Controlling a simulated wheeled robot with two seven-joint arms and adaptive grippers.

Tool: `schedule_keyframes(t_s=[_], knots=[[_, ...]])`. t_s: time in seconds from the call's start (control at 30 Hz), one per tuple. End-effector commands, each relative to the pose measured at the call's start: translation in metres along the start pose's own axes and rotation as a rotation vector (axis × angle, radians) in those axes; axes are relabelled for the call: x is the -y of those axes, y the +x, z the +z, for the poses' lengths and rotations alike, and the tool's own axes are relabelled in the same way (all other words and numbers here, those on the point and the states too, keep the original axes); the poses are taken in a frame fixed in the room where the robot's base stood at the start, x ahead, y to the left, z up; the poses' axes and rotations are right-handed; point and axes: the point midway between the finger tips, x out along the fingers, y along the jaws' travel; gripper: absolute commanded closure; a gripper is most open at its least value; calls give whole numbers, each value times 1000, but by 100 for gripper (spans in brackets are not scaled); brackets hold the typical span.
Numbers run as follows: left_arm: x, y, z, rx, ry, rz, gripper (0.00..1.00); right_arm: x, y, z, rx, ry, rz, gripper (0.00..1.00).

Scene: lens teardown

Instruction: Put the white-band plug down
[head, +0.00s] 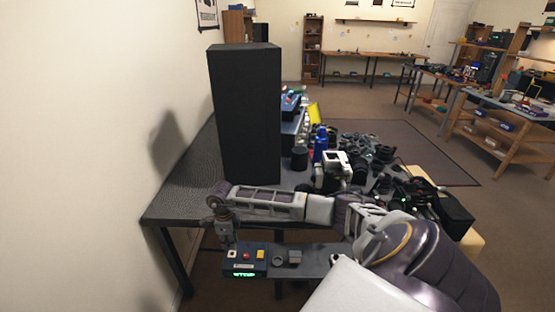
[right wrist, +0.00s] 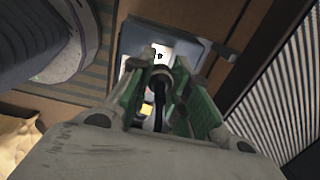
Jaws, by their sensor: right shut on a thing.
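My right gripper (head: 228,241) points down at the left end of a dark control box (head: 258,270) with a green lit display. It also shows in the right wrist view (right wrist: 160,72), its green-padded fingers shut on a dark plug (right wrist: 160,80). A black cable runs back from the plug between the fingers. I cannot make out a white band on it. A white socket face (right wrist: 161,52) with dark holes lies just beyond the fingertips; whether the plug touches it I cannot tell. The plug is hidden in the head view. My left gripper is in neither view.
The box face has white, red (head: 247,255) and yellow (head: 260,254) squares. A grey shelf (head: 315,262) extends right of it. A tall black block (head: 245,115) stands on the dark table (head: 180,205) behind my arm. Lens parts and tools clutter the table's right side.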

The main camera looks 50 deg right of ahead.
Motion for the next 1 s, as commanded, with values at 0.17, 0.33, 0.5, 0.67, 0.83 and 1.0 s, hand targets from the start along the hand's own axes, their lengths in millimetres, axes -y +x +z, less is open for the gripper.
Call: schedule_keyframes(t_s=[0.17, 0.33, 0.5, 0.67, 0.83, 1.0], knots=[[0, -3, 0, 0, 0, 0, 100, 0, -4, 0, 0, 0, -1, 100], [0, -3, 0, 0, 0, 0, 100, 0, -5, 0, 0, 0, 0, 100], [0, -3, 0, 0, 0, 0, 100, 0, -5, 0, 0, 0, 0, 100], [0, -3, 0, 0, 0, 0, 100, 0, -5, 0, 0, 0, 0, 100], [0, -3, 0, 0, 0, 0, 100, 0, -5, 0, 0, -2, 0, 100], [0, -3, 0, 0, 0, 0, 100, 0, -5, 0, 0, -29, 0, 100]])
